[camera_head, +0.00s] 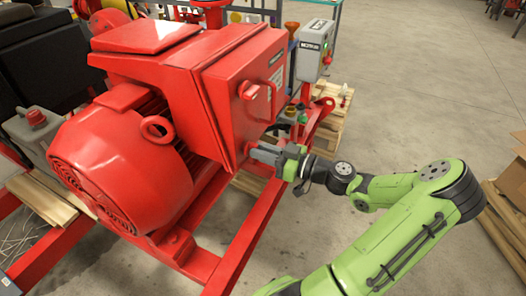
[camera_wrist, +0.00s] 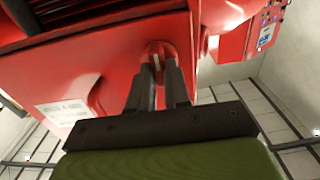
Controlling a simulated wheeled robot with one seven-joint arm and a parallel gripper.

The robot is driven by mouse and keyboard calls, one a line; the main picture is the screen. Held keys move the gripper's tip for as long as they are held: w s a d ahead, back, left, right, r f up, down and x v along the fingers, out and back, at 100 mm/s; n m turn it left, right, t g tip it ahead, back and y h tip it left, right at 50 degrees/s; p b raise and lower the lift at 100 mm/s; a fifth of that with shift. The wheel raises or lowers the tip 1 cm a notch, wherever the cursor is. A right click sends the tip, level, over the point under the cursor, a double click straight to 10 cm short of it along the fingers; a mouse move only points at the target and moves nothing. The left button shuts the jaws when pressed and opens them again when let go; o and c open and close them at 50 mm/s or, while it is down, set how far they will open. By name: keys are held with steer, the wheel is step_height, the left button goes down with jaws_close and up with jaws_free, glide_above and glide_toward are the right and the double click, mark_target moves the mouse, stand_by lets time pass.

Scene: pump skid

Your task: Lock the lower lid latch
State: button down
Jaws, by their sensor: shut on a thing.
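The lower lid latch (camera_wrist: 156,50) is a small red rounded piece with a pale slot, on the red terminal box (camera_wrist: 112,72) in the wrist view. The terminal box (camera_head: 245,95) sits on the red motor in the head view, its lid facing right. My gripper (camera_wrist: 159,66) has its two dark fingers shut on the latch, one on each side. In the head view my gripper (camera_head: 254,153) is at the lower front corner of the box and hides the latch. How far the latch is turned I cannot tell.
A red handle (camera_head: 257,98) stands out from the lid above my gripper. The red motor (camera_head: 125,165) and skid rail (camera_head: 245,235) lie left of and below my arm. A grey control box (camera_head: 314,50) stands behind.

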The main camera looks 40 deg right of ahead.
steer(key=shift+m, duration=0.3)
steer(key=shift+d+f+m+p, duration=0.1)
steer(key=shift+m+p, duration=2.6)
steer(key=shift+m, duration=1.6)
steer(key=shift+d+f+m+p, duration=0.1)
steer(key=shift+m+p, duration=2.55)
steer(key=shift+m, duration=1.65)
steer(key=c, duration=1.1)
jaws_free()
